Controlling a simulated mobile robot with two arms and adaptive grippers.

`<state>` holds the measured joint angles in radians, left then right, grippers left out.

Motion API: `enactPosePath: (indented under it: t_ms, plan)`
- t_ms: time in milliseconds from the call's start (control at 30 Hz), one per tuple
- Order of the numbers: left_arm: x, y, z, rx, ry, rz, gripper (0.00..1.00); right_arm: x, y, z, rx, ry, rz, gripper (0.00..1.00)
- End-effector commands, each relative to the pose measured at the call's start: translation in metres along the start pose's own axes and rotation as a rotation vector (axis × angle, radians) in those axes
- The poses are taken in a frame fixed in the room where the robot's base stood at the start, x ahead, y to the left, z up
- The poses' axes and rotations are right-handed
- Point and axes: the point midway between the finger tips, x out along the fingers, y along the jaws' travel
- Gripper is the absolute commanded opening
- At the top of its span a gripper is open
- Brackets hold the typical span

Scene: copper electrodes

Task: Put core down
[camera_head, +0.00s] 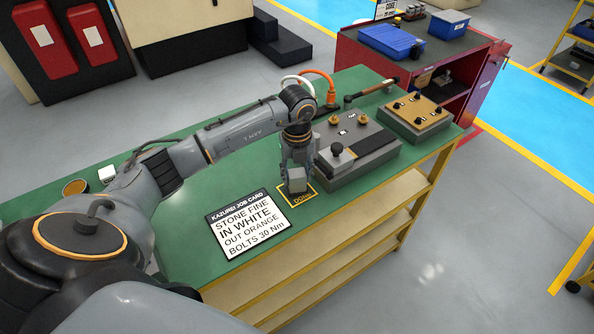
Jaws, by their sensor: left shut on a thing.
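My left gripper (296,170) points down over the front edge of the green bench (178,219). It is shut on a small grey block, the core (297,181). The core is at or just above a yellow-outlined marked square (302,199) with lettering on its front side. I cannot tell whether the core touches the bench. The gripper hides the core's upper part. My right gripper is not in the view.
A grey fixture (352,150) with knobs stands right of the gripper, and a tan-topped box (414,113) with black knobs is beyond it. A job card (247,222) lies left of the square. A red cabinet (465,80) stands behind.

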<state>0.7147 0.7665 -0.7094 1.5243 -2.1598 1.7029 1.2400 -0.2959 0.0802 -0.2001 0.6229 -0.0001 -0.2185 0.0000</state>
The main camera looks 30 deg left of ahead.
Motion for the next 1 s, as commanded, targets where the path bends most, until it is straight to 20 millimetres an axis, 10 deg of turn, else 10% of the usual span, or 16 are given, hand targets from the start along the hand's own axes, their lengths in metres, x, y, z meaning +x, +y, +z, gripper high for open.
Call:
enactPosePath:
  t_ms: [433, 467, 567, 1000]
  plan:
    - [0.01, -0.0006, 0.0011, -0.001, -0.003, -0.004, 0.0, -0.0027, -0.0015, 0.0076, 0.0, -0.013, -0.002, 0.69]
    - [0.01, -0.0003, 0.0008, -0.001, -0.002, -0.003, 0.47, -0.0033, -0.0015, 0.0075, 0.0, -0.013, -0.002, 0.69]
    - [0.0095, -0.0002, 0.0007, -0.001, -0.002, -0.003, 0.65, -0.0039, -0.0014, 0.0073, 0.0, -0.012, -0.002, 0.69]
    - [0.0008, -0.0007, 0.0018, -0.001, -0.005, -0.005, 0.65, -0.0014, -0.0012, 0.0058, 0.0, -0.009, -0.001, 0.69]
